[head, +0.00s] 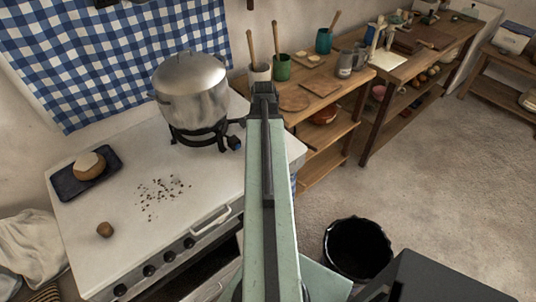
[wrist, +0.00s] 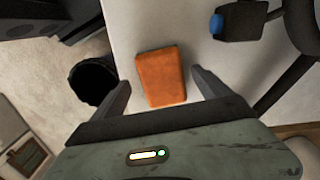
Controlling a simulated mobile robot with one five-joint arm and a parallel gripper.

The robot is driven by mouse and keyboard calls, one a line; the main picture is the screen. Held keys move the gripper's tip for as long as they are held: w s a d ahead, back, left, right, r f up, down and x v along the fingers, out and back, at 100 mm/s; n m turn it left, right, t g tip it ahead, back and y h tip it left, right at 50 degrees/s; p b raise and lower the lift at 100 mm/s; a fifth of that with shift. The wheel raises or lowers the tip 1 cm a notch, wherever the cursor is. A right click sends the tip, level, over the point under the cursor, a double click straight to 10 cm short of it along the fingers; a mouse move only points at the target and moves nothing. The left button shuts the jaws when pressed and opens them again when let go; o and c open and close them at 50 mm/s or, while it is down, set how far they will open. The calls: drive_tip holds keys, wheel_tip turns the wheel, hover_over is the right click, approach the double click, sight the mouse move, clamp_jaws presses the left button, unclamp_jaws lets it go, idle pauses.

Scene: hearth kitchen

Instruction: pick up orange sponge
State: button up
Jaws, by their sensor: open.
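The orange sponge (wrist: 162,78) lies flat on the white stove top (wrist: 190,35) in the wrist view. It is a worn orange block, a little taller than wide in the picture. My gripper (wrist: 159,77) is open, with one finger to the left of the sponge and one to the right. Clear gaps show between the fingers and the sponge, and nothing is held. How high the fingers are above the surface I cannot tell. In the head view my arm covers the sponge.
A metal pot (head: 191,92) stands on a black burner close to my arm. A tray with a round loaf (head: 88,166), a small brown ball (head: 105,229) and dark crumbs (head: 160,194) are on the stove. A black bin (head: 357,250) stands on the floor.

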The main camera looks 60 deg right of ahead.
drive_tip(key=shift+f, duration=0.25)
drive_tip(key=c, duration=1.4)
drive_tip(key=shift+r, duration=0.1)
wheel_tip(320, 180, up, 10)
drive_tip(key=p, duration=1)
